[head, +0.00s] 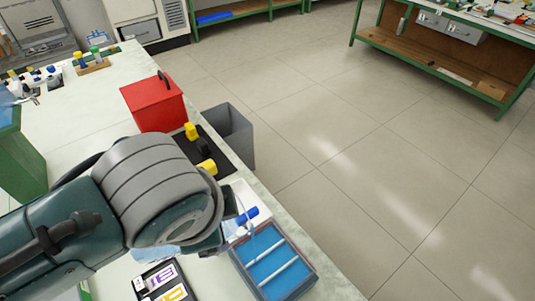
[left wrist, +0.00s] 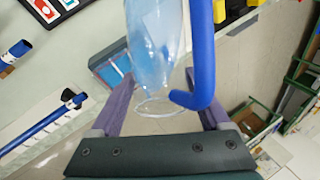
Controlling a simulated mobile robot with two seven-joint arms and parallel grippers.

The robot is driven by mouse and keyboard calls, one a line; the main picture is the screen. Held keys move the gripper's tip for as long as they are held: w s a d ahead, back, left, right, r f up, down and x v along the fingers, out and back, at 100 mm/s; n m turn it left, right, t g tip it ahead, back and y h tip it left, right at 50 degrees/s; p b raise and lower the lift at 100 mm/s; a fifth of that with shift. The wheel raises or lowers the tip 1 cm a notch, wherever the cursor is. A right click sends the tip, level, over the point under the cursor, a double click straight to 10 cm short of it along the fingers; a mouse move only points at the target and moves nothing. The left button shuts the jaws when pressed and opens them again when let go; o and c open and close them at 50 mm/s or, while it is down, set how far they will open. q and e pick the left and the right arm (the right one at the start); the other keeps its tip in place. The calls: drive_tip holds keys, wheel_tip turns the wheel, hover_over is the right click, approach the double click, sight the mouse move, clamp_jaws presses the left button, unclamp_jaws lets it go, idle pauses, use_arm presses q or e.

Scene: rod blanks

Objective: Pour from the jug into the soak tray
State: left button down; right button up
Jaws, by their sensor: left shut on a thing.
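The clear jug (left wrist: 153,45) with a thick blue handle (left wrist: 206,55) is between the purple fingers of my left gripper (left wrist: 160,82), which is shut on it. In the head view, my left arm hides most of the jug; its blue handle (head: 247,215) shows just past the wrist. The jug is beside and above the back end of the soak tray (head: 309,280). The tray holds blue liquid with two pale rods lying across it. I cannot tell whether liquid is leaving the jug. My right gripper is not in view.
A red box (head: 153,104) with a black handle stands farther back on the bench. A dark mat with yellow and black pieces (head: 191,131) lies nearer. A grey bin (head: 236,135) stands beside the bench edge. A card with purple and yellow shapes (head: 160,278) lies left of the tray.

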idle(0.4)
use_arm(q)
drive_tip(key=shift+d+f+y, duration=0.1)
drive_tip(key=shift+f+y, duration=0.2)
drive_tip(key=shift+f, duration=0.1)
idle(0.7)
drive_tip(key=shift+d+f+y+b, duration=0.1)
drive_tip(key=shift+f+y+b, duration=0.15)
drive_tip(key=shift+y+b, duration=0.2)
idle(0.6)
drive_tip(key=shift+d+f+y+b, duration=0.15)
drive_tip(key=shift+f+y+b, duration=0.1)
drive_tip(key=shift+f+b, duration=0.15)
idle(0.6)
drive_tip(key=shift+d+f+m+y+b, duration=0.1)
drive_tip(key=shift+f+m+y+b, duration=0.25)
drive_tip(key=shift+b, duration=0.25)
